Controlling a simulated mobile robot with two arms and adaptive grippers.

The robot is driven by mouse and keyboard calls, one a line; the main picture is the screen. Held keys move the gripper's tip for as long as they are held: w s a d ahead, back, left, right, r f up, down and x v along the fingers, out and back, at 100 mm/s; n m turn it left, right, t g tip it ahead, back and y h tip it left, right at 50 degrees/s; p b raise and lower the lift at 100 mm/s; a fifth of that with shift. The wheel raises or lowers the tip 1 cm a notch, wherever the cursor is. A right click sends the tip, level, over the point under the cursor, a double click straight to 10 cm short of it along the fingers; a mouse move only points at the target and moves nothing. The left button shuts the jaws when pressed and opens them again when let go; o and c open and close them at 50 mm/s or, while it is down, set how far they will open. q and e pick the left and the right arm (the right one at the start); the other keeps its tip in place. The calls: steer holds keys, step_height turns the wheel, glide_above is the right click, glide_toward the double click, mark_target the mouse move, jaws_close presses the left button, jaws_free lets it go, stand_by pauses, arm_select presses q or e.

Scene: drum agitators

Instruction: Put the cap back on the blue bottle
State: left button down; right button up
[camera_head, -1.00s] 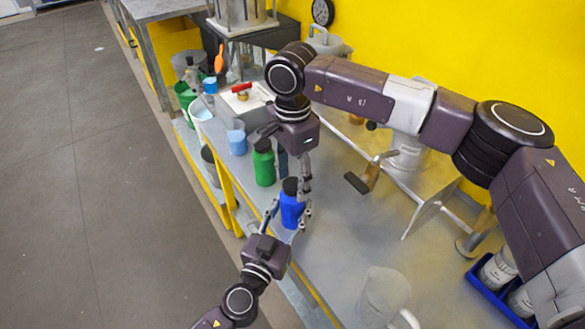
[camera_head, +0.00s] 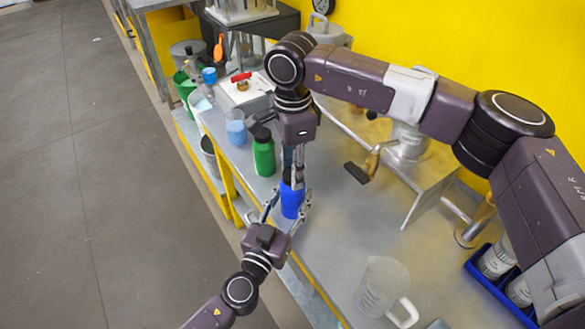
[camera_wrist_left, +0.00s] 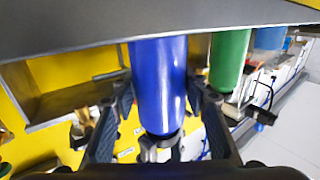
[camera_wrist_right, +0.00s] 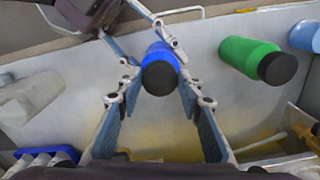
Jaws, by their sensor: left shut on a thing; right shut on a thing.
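The blue bottle (camera_head: 292,203) stands upright near the bench's front edge, its black cap (camera_wrist_right: 159,77) on its top. My left gripper (camera_head: 286,212) is shut around the bottle's body from the front; the bottle (camera_wrist_left: 158,85) also shows between its fingers in the left wrist view. My right gripper (camera_head: 293,182) reaches down from above and is shut on the cap, its fingertips at the cap's sides. In the head view the fingers partly hide the cap. I cannot tell how tightly the cap is seated.
A green bottle (camera_head: 264,158) with a black cap stands just behind, and a beaker of blue liquid (camera_head: 236,133) beyond it. A clear pitcher (camera_head: 378,287) stands at the front right, near a blue crate (camera_head: 500,292). The bench between is mostly clear.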

steer(key=m, duration=0.3)
steer(key=shift+m, duration=0.4)
steer(key=m, duration=0.3)
steer(key=shift+m, duration=0.4)
steer(key=m, duration=0.3)
steer(key=shift+m, duration=0.4)
steer(key=m, duration=0.3)
steer(key=shift+m, duration=0.4)
steer(key=o, duration=1.4)
steer(key=shift+c, duration=0.2)
step_height(320, 180, up, 12)
